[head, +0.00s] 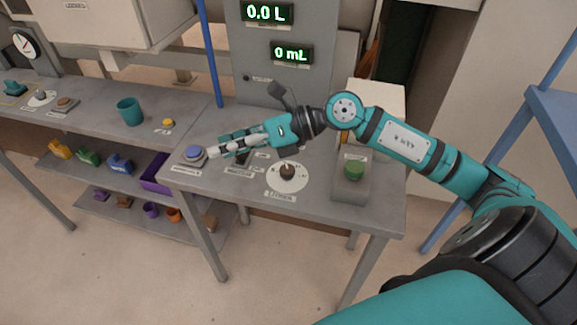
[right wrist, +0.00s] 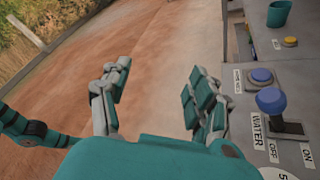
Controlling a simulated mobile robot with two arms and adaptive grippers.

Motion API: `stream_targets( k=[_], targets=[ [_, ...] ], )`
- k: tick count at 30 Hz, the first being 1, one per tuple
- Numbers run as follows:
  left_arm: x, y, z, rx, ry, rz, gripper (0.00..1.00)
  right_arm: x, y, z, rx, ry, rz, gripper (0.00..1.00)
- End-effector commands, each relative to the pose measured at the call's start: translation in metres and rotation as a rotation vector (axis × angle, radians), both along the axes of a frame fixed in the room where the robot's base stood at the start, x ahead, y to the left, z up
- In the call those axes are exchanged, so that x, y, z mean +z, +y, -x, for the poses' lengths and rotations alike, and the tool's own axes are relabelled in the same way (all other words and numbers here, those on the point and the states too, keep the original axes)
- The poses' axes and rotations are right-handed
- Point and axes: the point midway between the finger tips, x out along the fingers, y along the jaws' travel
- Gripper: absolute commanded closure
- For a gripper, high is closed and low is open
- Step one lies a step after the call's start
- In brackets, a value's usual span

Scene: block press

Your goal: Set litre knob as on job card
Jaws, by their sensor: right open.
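The litre knob (head: 287,171) is a small dark knob on a round white dial with a LITRES label, on the grey bench. Which mark it points to is too small to read. An edge of a white dial (right wrist: 275,174) with a 5 shows at the bottom right of the right wrist view. My right gripper (head: 218,145) is above the bench, left of and behind the knob and apart from it. In the right wrist view the gripper (right wrist: 158,85) has its fingers spread, with nothing between them. I cannot make out a job card. My left gripper is out of view.
Displays read 0.0 L (head: 267,13) and 0 mL (head: 291,53). A blue button (head: 193,153) is near the right gripper's fingertips. A blue-topped water lever (right wrist: 270,100) shows in the right wrist view. A green button (head: 354,168) stands on a box right of the dial.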

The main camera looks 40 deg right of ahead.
Motion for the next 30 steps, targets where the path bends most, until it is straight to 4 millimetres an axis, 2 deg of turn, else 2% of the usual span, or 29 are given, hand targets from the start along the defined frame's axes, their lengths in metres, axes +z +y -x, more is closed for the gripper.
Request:
stream_targets(
  k=[1,3,6,9,12,15,20,30],
  targets=[
    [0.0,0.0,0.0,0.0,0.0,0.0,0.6,-0.014,-0.027,-0.003,0.027,-0.009,0.201,0.39],
    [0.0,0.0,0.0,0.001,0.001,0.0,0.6,-0.032,-0.068,-0.003,0.049,0.011,0.446,0.39],
    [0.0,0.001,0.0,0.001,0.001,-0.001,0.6,-0.043,-0.128,-0.001,0.044,0.066,0.716,0.39],
    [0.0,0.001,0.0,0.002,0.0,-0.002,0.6,-0.043,-0.173,0.003,0.025,0.122,0.887,0.39],
    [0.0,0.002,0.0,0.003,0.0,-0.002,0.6,-0.041,-0.197,0.007,0.011,0.16,0.973,0.39],
    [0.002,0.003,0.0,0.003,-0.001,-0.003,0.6,-0.046,-0.203,0.007,0.008,0.174,0.998,0.39],
    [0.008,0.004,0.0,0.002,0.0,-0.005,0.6,-0.067,-0.197,0.001,0.011,0.177,0.995,0.39],
    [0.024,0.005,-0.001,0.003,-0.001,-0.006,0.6,-0.135,-0.179,-0.023,0.01,0.175,0.991,0.39]
  ],
)
